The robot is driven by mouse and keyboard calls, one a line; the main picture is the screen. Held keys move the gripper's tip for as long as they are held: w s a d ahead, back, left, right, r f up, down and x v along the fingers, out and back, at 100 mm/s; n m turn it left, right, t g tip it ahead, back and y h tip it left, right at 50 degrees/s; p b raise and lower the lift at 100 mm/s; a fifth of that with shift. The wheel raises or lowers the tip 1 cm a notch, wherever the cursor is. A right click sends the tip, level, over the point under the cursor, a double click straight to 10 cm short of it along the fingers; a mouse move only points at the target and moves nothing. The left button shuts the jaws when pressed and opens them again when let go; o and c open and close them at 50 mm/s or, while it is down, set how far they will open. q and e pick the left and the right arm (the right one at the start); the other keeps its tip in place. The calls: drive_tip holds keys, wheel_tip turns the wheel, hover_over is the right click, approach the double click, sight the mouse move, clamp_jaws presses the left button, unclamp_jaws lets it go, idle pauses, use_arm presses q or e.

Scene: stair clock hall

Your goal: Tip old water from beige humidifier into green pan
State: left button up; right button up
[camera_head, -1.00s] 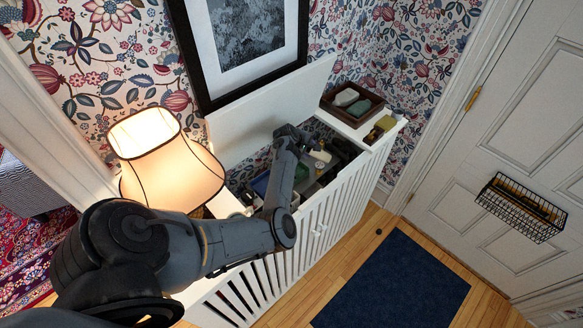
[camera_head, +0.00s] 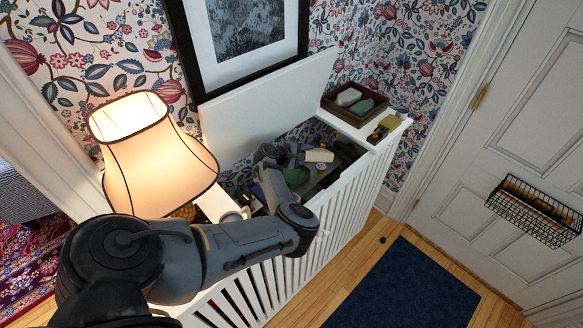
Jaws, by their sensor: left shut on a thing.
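My left arm reaches from the lower left into the open top of a white slatted cabinet. My left gripper (camera_head: 296,152) is down inside it, small and dark, and is shut on a small beige object (camera_head: 319,155), which looks like the beige humidifier. The humidifier appears to lie tilted or sideways; its opening and any water cannot be made out. A green thing (camera_head: 297,177), probably the green pan, shows partly just below the gripper, with my forearm hiding much of it. My right gripper is out of view.
The white cabinet (camera_head: 338,205) has its lid (camera_head: 265,108) raised against the wall. A lit lamp (camera_head: 158,160) stands close to my arm at left. A brown tray (camera_head: 355,103) with several items sits on the cabinet's right end, beside a small yellowish item (camera_head: 390,122). Dark things fill the cabinet.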

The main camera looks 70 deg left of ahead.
use_arm(q)
drive_tip(key=shift+s+a+f+t+b, duration=0.15)
drive_tip(key=shift+s+f+t+b, duration=0.35)
drive_tip(key=shift+s+t+b, duration=0.2)
idle(0.4)
drive_tip(key=shift+r+n+t, duration=0.1)
drive_tip(key=shift+n+t, duration=0.2)
drive_tip(key=shift+s+r+t, duration=0.1)
drive_tip(key=shift+s+t, duration=0.05)
drive_tip(key=shift+t, duration=0.25)
idle(0.5)
drive_tip(key=shift+b, duration=0.3)
idle(0.7)
idle(0.6)
drive_tip(key=shift+g+p, duration=0.3)
drive_tip(key=shift+g, duration=0.2)
drive_tip(key=shift+w+d+r+g+p, duration=0.15)
drive_tip(key=shift+w+d+g+p, duration=0.05)
drive_tip(key=shift+w+g+p, duration=0.35)
drive_tip(key=shift+w+a, duration=0.1)
